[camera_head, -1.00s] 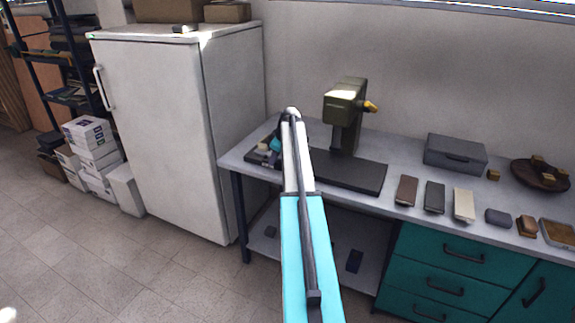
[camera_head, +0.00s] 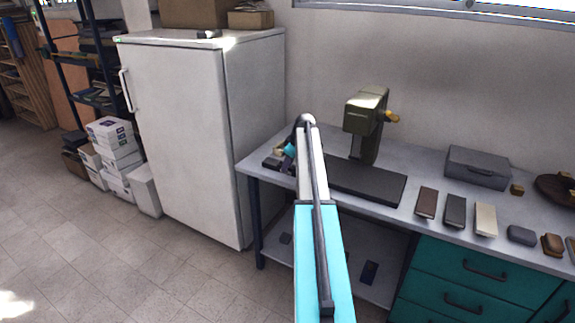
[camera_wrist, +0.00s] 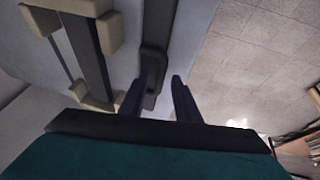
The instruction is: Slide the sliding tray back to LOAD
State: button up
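A dark flat slab (camera_head: 365,184) lies on the bench under an olive press-like machine (camera_head: 366,112); I cannot tell which part of it is the sliding tray. A smaller dark piece (camera_head: 270,163) sits at the bench's left end, partly hidden by my arm. My gripper (camera_wrist: 156,82) is there too, with its two dark fingers apart. In the wrist view a dark bar with a rounded, slotted end (camera_wrist: 152,70) reaches down to between the fingertips. Contact cannot be told. Beside it are dark rails with beige end blocks (camera_wrist: 110,32). No LOAD marking is legible.
The grey bench (camera_head: 415,222) carries a row of small blocks (camera_head: 455,210) and a grey case (camera_head: 477,167) to the right. A white fridge (camera_head: 180,130) stands close to the bench's left end. The floor (camera_head: 110,250) in front is clear.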

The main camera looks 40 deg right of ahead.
jog(key=shift+r, duration=0.1)
jog(key=b+v, duration=0.2)
jog(key=v, duration=1.1)
jog(key=shift+s+r, duration=0.15)
jog(key=shift+r, duration=0.15)
